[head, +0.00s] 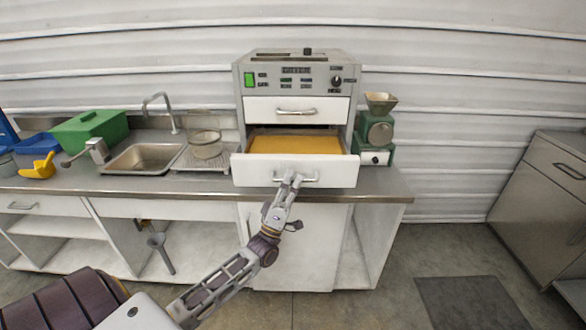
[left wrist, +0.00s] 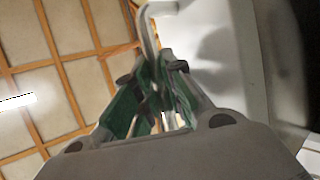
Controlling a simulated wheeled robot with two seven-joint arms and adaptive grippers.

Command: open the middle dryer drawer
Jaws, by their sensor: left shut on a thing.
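The grey dryer (head: 295,70) stands on the counter against the wall. Its upper drawer (head: 270,105) is shut. The white drawer (head: 250,172) below it is pulled out, with an orange-brown layer (head: 295,145) inside. Whether another drawer lies behind that front cannot be told. My left gripper (head: 290,179) is shut on this open drawer's metal handle (head: 311,179). The left wrist view shows the handle (left wrist: 150,32) bending down between the green-padded fingers (left wrist: 152,95). The fingers hide part of the handle. My right gripper is not in view.
A green grinder (head: 375,135) stands right of the dryer. A sieve (head: 205,145), a sink (head: 145,157), a green box (head: 90,131) and a yellow scoop (head: 39,167) are to the left.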

